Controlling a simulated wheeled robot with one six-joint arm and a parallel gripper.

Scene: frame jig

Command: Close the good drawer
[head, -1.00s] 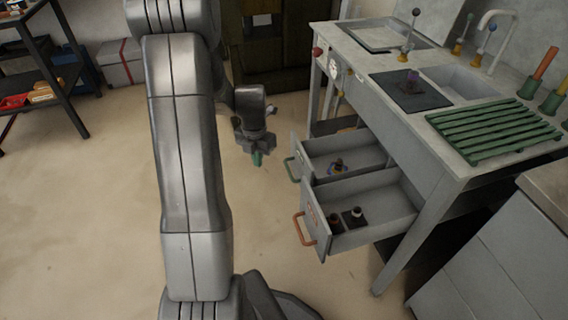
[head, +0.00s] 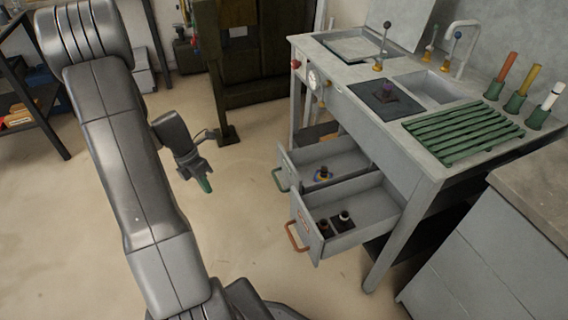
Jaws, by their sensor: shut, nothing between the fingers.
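Two drawers stand pulled out under the grey workbench. The upper drawer (head: 345,160) has a green handle (head: 280,179) and holds a small dark part with a yellow and blue ring (head: 322,174). The lower drawer (head: 375,205) has an orange handle (head: 296,237), a reddish label on its front, and two small dark parts inside. I cannot read which one is marked good; green on the upper one may mark it. My gripper (head: 205,184), with green fingertips, is shut and empty, in the air left of the drawers and apart from both handles.
The workbench (head: 345,85) carries a green rack (head: 462,132), a sink, levers and coloured-handled tools. A grey cabinet (head: 480,260) stands at right, a dark cabinet (head: 262,50) behind and a shelf at far left. Floor between my gripper and the drawers is clear.

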